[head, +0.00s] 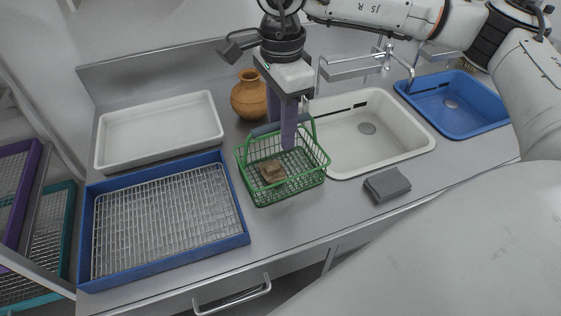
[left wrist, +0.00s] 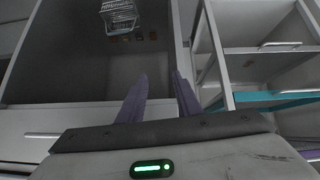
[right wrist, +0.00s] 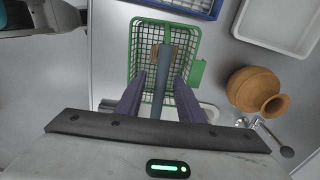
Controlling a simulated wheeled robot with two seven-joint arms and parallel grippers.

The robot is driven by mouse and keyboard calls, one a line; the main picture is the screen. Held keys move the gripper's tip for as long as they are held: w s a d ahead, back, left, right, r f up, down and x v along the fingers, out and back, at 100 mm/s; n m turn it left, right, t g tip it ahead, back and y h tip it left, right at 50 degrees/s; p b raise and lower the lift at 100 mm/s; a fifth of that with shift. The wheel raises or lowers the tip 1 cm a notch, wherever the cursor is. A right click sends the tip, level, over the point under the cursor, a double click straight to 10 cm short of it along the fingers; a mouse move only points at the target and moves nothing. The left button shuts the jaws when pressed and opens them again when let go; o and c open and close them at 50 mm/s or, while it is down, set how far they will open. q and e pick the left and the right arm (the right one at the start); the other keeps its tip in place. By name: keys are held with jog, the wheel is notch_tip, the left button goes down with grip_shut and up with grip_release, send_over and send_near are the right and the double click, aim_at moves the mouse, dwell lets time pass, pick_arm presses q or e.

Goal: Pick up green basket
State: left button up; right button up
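The green basket (head: 256,190) is a wire basket on the grey counter with its handle raised. A brown piece (head: 271,171) lies inside it. My right gripper (head: 291,140) points down over the basket, at the handle. In the right wrist view the basket (right wrist: 136,62) lies below, and its dark grey handle grip (right wrist: 161,100) runs between the two purple fingers (right wrist: 159,80). Gaps show on both sides, so the gripper looks open. My left gripper (left wrist: 161,75) is open and empty in the left wrist view, and is outside the head view.
A blue tray with a wire rack (head: 243,232) and a white tray (head: 160,128) are left of the basket. An orange jar (head: 248,97) stands close behind it. A white sink basin (head: 395,150), a folded grey cloth (head: 387,184) and a blue basin (head: 470,100) are to the right.

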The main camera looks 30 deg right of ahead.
jog(key=shift+f+b, duration=0.2)
jog(key=shift+b, duration=0.1)
jog(key=shift+c, duration=0.2)
grip_shut()
